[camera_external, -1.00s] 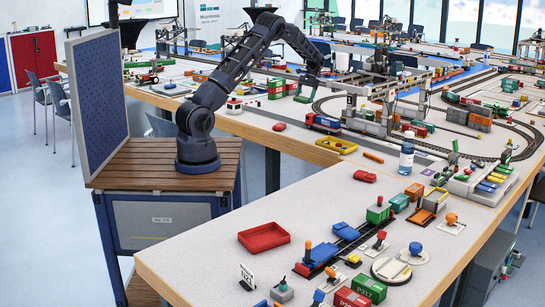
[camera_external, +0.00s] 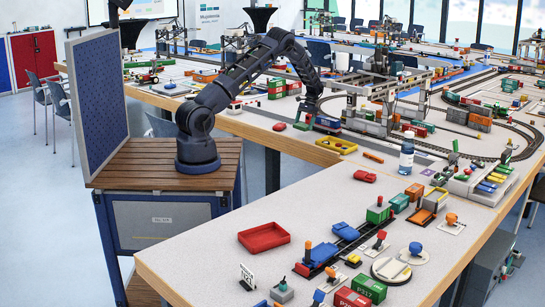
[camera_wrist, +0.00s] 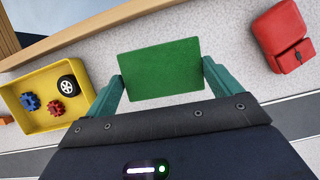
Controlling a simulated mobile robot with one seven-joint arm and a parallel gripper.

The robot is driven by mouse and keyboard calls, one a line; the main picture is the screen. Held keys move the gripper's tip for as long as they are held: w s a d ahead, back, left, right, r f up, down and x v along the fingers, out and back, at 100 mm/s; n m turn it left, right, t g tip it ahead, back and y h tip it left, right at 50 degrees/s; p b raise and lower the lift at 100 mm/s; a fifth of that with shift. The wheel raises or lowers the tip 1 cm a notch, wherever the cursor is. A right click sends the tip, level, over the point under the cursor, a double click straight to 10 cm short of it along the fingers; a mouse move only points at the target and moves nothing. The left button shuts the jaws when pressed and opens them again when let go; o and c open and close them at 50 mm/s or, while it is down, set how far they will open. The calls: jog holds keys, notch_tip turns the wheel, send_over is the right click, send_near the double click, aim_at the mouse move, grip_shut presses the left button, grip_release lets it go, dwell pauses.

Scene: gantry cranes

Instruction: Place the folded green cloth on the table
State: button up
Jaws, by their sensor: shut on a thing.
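The folded green cloth (camera_wrist: 160,70) is a flat green rectangle between the two teal fingers of my gripper (camera_wrist: 162,74) in the wrist view. My gripper is shut on it, with a finger at each side edge. In the external view the green cloth (camera_external: 301,126) shows as a small patch under my gripper (camera_external: 308,119), low over the front part of the back table (camera_external: 255,117). I cannot tell whether the cloth touches the table.
A red object (camera_wrist: 285,38) lies right of the cloth in the wrist view. A yellow tray (camera_wrist: 22,83) with two gears and a wheel is at left. In the external view a blue and red truck (camera_external: 327,125) stands close beside my gripper. The table's wooden edge (camera_wrist: 90,33) is near.

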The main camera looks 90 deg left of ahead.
aim_at(304, 136)
jog(key=shift+f, duration=2.25)
jog(key=shift+f, duration=0.1)
jog(key=o, duration=0.7)
jog(key=v, duration=1.2)
